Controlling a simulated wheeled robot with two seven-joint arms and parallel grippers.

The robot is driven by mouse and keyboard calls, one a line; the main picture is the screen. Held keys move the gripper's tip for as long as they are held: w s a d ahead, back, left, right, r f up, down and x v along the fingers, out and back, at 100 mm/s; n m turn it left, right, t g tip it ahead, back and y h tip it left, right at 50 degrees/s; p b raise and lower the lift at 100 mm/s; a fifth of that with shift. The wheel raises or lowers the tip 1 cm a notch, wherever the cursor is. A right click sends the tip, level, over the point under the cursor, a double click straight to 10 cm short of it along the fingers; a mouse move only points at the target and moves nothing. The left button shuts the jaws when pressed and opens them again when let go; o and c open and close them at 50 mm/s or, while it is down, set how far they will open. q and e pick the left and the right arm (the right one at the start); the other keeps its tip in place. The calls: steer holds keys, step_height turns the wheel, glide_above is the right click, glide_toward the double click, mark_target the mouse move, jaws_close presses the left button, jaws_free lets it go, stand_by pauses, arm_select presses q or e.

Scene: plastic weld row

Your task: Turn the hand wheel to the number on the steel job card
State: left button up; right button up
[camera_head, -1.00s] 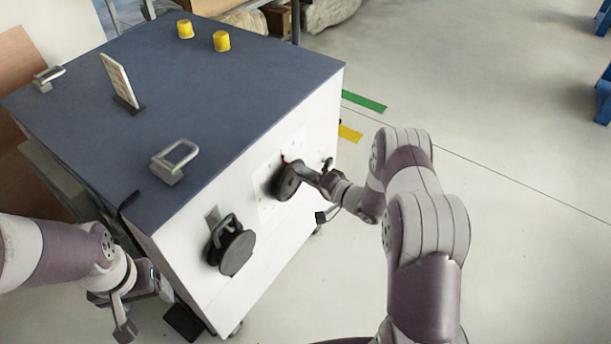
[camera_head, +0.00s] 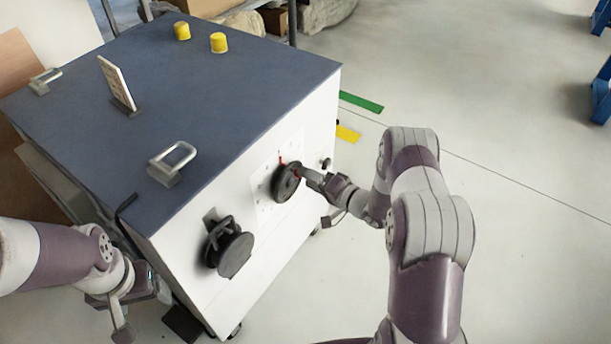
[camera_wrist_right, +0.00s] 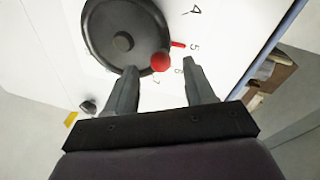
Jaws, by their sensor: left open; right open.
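The dark hand wheel (camera_head: 286,183) is on the white front of the cabinet, and it shows large in the right wrist view (camera_wrist_right: 122,40). Its red knob (camera_wrist_right: 161,62) sits at the rim. A red pointer (camera_wrist_right: 177,44) sticks out beside the rim close to the 5; the dial digits 4 to 7 are visible. My right gripper (camera_wrist_right: 158,67) is open, its fingers on either side of the red knob, not closed on it. The job card (camera_head: 117,82) stands tilted on the cabinet top; its number is unreadable here. My left gripper (camera_head: 122,312) is open, low left of the cabinet.
A black reel-like part (camera_head: 230,248) sticks out of the front, left of the wheel. The blue cabinet top (camera_head: 225,100) carries two yellow caps (camera_head: 218,42) and metal handles (camera_head: 172,162). A small dark knob (camera_head: 326,163) is right of the wheel.

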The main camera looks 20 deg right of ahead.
steer(key=v, duration=1)
steer(key=shift+s+d+p, duration=0.2)
steer(key=shift+p, duration=0.1)
